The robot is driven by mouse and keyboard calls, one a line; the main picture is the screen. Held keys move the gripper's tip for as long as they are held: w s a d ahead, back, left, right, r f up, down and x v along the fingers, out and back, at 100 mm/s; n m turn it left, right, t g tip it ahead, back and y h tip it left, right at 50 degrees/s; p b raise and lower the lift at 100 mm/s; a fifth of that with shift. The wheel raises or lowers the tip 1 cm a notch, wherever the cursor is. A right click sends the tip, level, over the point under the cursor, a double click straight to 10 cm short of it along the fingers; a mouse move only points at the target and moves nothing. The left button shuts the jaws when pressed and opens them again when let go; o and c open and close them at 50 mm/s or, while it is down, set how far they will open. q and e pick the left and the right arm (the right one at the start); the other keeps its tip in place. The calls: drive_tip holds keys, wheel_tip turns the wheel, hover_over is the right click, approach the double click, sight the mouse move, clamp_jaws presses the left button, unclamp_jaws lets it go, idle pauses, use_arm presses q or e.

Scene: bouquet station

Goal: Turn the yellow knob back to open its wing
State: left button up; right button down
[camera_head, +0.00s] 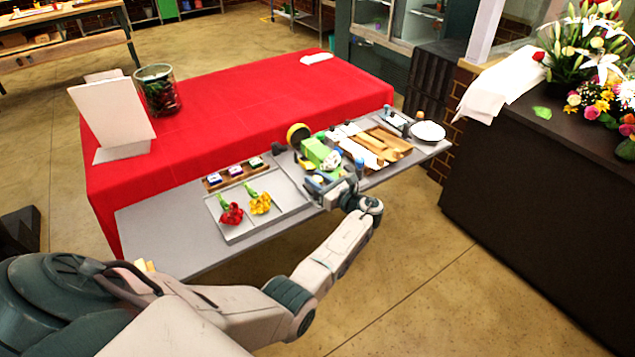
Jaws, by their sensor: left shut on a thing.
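My left gripper (320,185) reaches in over the front edge of the grey table, at the near side of a small device with a green block (316,151). It is shut on a small yellow part low on the device, which looks like the yellow knob (318,179); the fingers partly hide it. A round yellow-rimmed dark disc (298,135) stands upright behind the green block. The wing's position is too small to tell. My right gripper is not in view.
A grey tray (285,212) with red flowers (231,214) and yellow flowers (261,204) lies left of the device. Wooden boards (378,148), a blue-capped bottle (359,168) and a white plate (428,131) are to the right. A red-covered table (240,110) stands behind.

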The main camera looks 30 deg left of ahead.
use_arm(q)
drive_tip(key=shift+r, duration=0.1)
drive_tip(key=o, duration=0.9)
drive_tip(key=shift+o, duration=0.2)
drive_tip(key=s+d+b, duration=0.1)
drive_tip(key=d+b, duration=0.2)
drive_tip(key=d, duration=0.7)
drive_tip(key=shift+s+d, duration=0.25)
drive_tip(key=shift+s, duration=0.15)
